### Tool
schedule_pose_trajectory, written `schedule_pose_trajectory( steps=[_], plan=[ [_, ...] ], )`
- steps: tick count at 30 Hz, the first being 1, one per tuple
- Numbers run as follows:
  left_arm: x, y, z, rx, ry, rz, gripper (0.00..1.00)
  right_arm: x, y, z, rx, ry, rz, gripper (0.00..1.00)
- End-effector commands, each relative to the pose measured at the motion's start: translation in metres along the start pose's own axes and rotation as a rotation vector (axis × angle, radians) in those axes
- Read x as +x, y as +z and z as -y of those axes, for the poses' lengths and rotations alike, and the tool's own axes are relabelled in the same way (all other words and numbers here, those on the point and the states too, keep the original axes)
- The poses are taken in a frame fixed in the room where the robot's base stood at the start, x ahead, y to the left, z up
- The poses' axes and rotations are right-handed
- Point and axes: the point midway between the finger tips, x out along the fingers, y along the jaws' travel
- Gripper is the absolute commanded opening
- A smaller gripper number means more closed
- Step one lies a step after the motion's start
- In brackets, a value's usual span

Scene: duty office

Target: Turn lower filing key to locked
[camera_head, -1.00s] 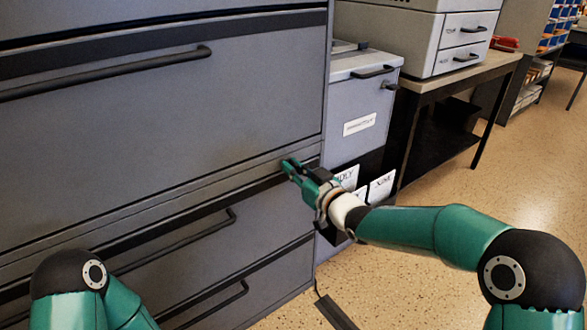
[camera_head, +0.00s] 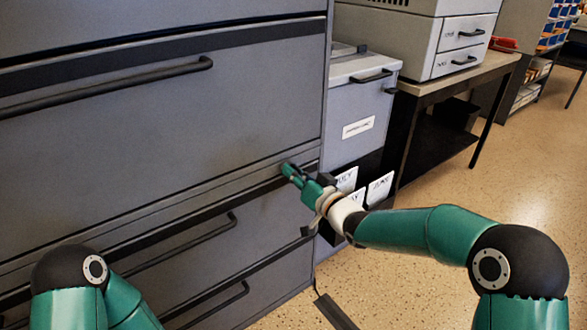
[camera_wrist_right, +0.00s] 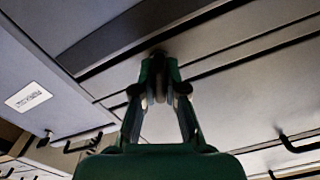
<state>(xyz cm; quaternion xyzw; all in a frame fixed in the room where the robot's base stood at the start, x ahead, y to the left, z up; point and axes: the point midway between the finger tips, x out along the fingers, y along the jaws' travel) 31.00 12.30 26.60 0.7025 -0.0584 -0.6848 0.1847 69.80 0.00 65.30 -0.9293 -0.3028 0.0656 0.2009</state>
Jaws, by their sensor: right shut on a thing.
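The grey filing cabinet (camera_head: 150,120) fills the left of the head view. My right gripper (camera_head: 287,169) is at its front near the right edge, on the strip between the big upper drawer and the lower drawers. In the right wrist view the two green fingers (camera_wrist_right: 158,62) meet at a small dark thing on the cabinet face, which I take for the lower filing key (camera_wrist_right: 158,54). The fingers hide most of it, so I cannot tell which way it is turned. Of my left arm only green and black links show at the lower left; its gripper is out of view.
A smaller grey cabinet (camera_head: 361,104) with a white label stands right of the filing cabinet. Beyond it is a table (camera_head: 460,75) with a beige drawer unit (camera_head: 463,47). Long bar handles (camera_head: 110,88) stick out from the drawers. The speckled floor (camera_head: 450,180) at right is open.

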Motion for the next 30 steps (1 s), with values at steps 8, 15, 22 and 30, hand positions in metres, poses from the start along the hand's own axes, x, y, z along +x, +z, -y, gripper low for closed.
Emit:
schedule_pose_trajectory(
  steps=[8, 15, 22, 30],
  plan=[
    [-0.017, 0.000, -0.006, 0.000, 0.000, 0.000, 0.36, 0.000, -0.002, -0.002, 0.265, 0.004, 0.001, 0.00],
    [-0.029, 0.000, -0.010, 0.000, 0.000, 0.000, 0.36, -0.001, -0.002, -0.003, 0.494, 0.005, 0.000, 0.00],
    [-0.040, 0.000, -0.014, 0.000, 0.000, 0.000, 0.36, -0.001, -0.001, -0.004, 0.713, 0.006, -0.001, 0.00],
    [-0.050, 0.000, -0.018, 0.000, 0.000, 0.000, 0.36, -0.001, 0.000, -0.006, 0.946, 0.006, -0.003, 0.00]
  ],
)
